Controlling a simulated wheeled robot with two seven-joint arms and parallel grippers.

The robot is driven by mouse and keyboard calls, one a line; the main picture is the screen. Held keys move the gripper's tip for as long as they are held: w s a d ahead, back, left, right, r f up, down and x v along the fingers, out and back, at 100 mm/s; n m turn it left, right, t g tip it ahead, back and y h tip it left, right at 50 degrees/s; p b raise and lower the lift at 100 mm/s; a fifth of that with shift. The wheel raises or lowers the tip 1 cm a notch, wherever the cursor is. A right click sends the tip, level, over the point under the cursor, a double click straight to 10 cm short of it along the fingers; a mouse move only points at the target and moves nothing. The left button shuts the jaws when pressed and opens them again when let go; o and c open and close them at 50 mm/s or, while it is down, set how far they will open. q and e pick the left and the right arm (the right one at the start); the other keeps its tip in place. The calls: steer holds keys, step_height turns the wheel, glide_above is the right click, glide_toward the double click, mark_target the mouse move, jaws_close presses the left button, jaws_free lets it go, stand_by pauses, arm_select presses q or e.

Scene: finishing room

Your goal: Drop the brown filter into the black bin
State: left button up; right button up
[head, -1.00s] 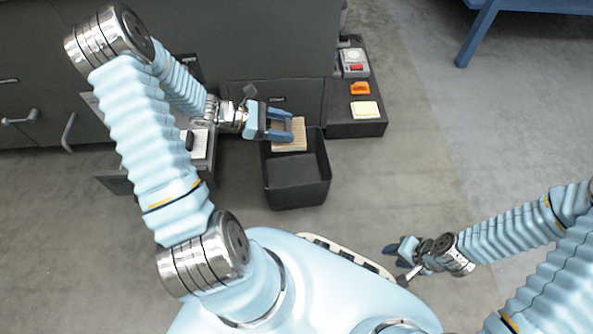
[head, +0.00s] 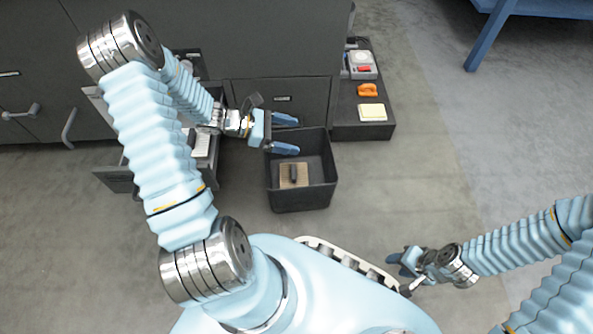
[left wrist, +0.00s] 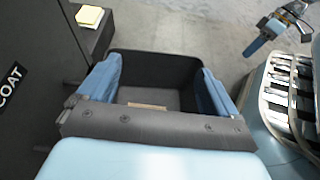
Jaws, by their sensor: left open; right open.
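The brown filter (head: 287,178) lies inside the black bin (head: 318,195), on its floor toward the left side, with a dark bar across its middle. My left gripper (head: 290,134) is open and empty above the bin's back left part. In the left wrist view the open fingers of my left gripper (left wrist: 165,88) frame the bin (left wrist: 150,62), and a sliver of the filter (left wrist: 147,105) shows behind the gripper's edge. My right gripper (head: 398,264) is open at the lower right, beside my base and away from the bin.
A low dark ledge (head: 350,130) right of the bin holds a yellow-white pad (head: 372,112), an orange item (head: 368,90) and a grey device with a red part (head: 362,66). An open drawer (head: 115,178) is at the left. Free floor lies right of the bin.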

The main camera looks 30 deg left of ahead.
arm_select(q)
steer(key=p+v, duration=0.2)
steer(key=v, duration=1.1)
steer(key=shift+s+a+r+p, duration=0.15)
steer(key=shift+a+r+p, duration=0.1)
steer(key=shift+a+p, duration=0.05)
